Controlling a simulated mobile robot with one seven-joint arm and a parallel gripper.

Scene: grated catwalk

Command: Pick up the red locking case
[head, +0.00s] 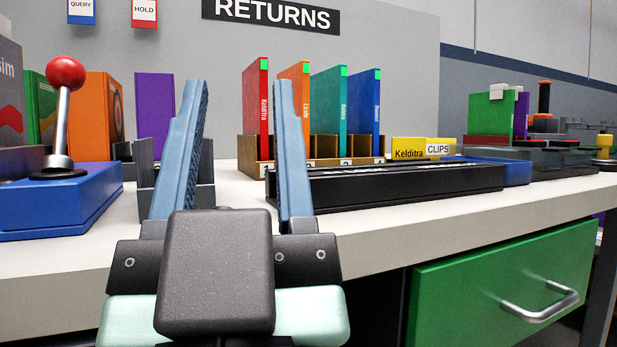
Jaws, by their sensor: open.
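A thin upright red case (255,105) with a green square at its top corner and white lettering on its spine stands in the leftmost slot of a wooden rack (262,170). It is the likely red locking case; no lock can be made out. My gripper (240,88) is open, with two blue fingers pointing forward over the counter. The red case shows between the fingers in the picture, close beside the right fingertip, and looks farther back. The right finger hides part of the rack and case edges.
Orange (297,100), teal (328,100) and blue (366,100) cases stand right of the red one. A long black tray (400,186) lies before the rack. A blue box with a red-knobbed lever (62,110) stands left. The green drawer (500,285) is below the counter.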

